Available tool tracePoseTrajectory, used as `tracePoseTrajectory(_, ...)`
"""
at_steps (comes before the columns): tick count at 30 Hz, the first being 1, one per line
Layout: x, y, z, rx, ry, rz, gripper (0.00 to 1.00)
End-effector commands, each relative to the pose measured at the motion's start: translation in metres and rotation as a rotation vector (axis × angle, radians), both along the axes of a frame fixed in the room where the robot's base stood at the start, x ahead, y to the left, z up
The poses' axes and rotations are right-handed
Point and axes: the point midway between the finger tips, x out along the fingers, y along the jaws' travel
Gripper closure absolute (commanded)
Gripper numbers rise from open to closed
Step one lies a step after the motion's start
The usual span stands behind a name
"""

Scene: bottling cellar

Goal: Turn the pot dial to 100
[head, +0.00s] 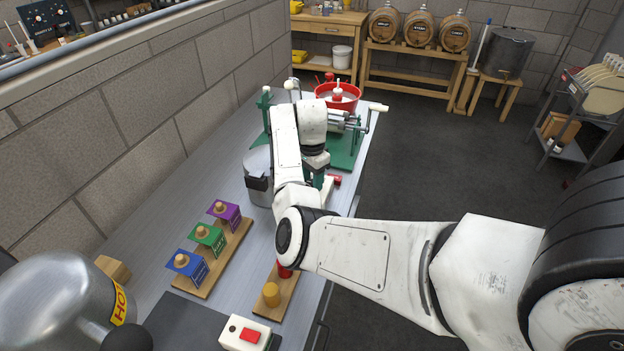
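A grey metal pot (259,163) with a black block-shaped fitting on its near side stands on the steel bench, partly behind my arm. I cannot make out a dial or its numbers on it.
A shiny vessel marked HOT (65,300) is at bottom left. A board (276,299) with red and yellow pieces and a red-switch box (245,334) are in front. A green-based machine (345,150) and red bowl (338,96) stand behind.

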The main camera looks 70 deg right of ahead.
Motion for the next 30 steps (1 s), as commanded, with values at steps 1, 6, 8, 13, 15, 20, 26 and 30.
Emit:
tracePoseTrajectory(1,0.000,0.000,0.000,0.000,0.000,0.000,0.50)
tracePoseTrajectory(6,-0.001,0.000,-0.001,0.002,0.001,0.000,0.38)
tracePoseTrajectory(8,-0.001,0.000,-0.001,0.002,0.001,0.000,0.38)
tracePoseTrajectory(13,-0.001,0.000,0.000,0.002,0.001,0.000,0.38)
tracePoseTrajectory(15,0.000,0.000,0.004,0.000,0.000,0.000,0.38)
tracePoseTrajectory(20,0.000,0.000,0.027,-0.002,-0.001,0.000,0.38)
tracePoseTrajectory(26,0.000,0.000,0.066,-0.002,-0.001,0.000,0.38)
tracePoseTrajectory(30,0.000,0.000,0.088,0.000,-0.001,0.000,0.38)
